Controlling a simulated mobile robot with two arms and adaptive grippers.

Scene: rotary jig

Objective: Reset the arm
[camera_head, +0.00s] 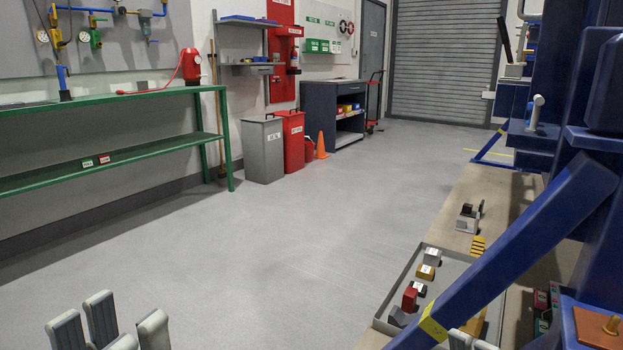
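My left gripper (110,328) is at the bottom left corner, over bare floor. Its grey fingers point up, spread apart with a gap between them, and nothing shows between them. Two pale tips at the bottom edge right of centre look like my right gripper (470,341); only their ends show, beside the blue brace. A blue steel frame (520,250) with a slanting brace fills the right side. I cannot tell which part of it, if any, is the arm named in the task.
A grey tray (398,298) with several small blocks lies on the bench left of the brace. A small grey and black fixture (467,220) stands beyond it. A green shelf (110,158), bins (262,150) and a cone (321,147) line the left and back. The middle floor is clear.

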